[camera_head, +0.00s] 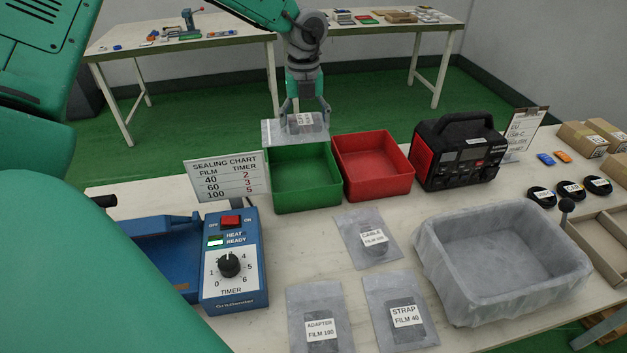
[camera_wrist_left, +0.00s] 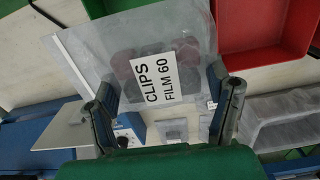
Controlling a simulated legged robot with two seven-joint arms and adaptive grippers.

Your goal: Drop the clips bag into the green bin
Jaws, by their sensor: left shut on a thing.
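The clips bag (camera_head: 294,129) is a clear pouch with dark round items inside. In the left wrist view its label reads CLIPS FILM 60, on the bag (camera_wrist_left: 150,80). My left gripper (camera_head: 305,112) is shut on the bag and holds it above the back left part of the green bin (camera_head: 307,194). In the left wrist view the fingers of the left gripper (camera_wrist_left: 165,105) stand on either side of the bag. The visible floor of the green bin is bare; its back left part is hidden by the bag. My right gripper is not in view.
A red bin (camera_head: 373,165) stands right beside the green bin. A sealing chart (camera_head: 226,175) and blue sealer (camera_head: 230,262) are at left. A black-red power unit (camera_head: 458,152) and lined grey tub (camera_head: 500,262) are at right. Cable (camera_head: 367,238), adapter (camera_head: 320,318) and strap (camera_head: 400,310) bags lie in front.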

